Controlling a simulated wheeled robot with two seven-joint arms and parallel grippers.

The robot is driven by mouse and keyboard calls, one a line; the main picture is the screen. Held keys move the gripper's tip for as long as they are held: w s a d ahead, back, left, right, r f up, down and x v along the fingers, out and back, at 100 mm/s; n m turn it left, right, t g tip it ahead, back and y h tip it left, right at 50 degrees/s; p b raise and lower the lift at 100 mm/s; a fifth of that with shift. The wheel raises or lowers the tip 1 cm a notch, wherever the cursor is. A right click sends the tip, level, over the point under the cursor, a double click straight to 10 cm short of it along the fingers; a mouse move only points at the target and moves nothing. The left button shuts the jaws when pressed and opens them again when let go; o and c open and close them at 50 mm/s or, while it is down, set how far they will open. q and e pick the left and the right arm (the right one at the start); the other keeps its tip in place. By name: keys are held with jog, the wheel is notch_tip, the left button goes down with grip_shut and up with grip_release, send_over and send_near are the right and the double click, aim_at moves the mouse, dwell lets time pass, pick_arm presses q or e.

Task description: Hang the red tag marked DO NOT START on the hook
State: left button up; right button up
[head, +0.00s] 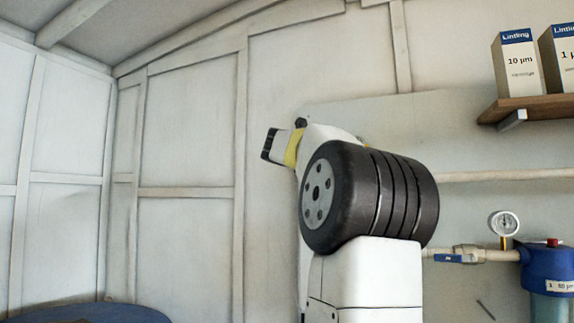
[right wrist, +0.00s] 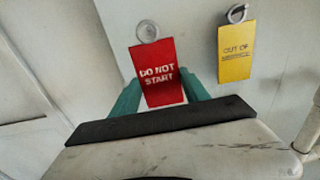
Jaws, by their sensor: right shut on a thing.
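The red tag marked DO NOT START (right wrist: 158,62) is in the middle of the right wrist view, its lettering upright and facing me. My right gripper (right wrist: 160,88) is shut on its lower part, with one teal finger on each side. A round grey metal piece (right wrist: 148,31) shows at the tag's top edge, against the pale wall. I cannot tell whether it is the hook's base or a ring, or whether the tag hangs on it. In the head view my right arm covers this spot, and the tag is hidden. My left gripper is not in view.
A yellow OUT OF tag (right wrist: 235,52) hangs from a round metal piece (right wrist: 237,14) close to the right of the red tag. A pressure gauge (head: 504,224), a blue filter housing (head: 548,268) and a shelf (head: 528,108) with boxes are on the wall at right.

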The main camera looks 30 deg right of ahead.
jog(key=x, duration=0.4)
jog(key=shift+f, duration=0.1)
jog(key=shift+f, duration=0.1)
jog(key=o, duration=1.3)
jog(key=shift+f, duration=0.15)
jog(key=v, duration=0.7)
jog(key=shift+s+a, duration=0.1)
jog(key=shift+a, duration=0.35)
jog(key=shift+f, duration=0.1)
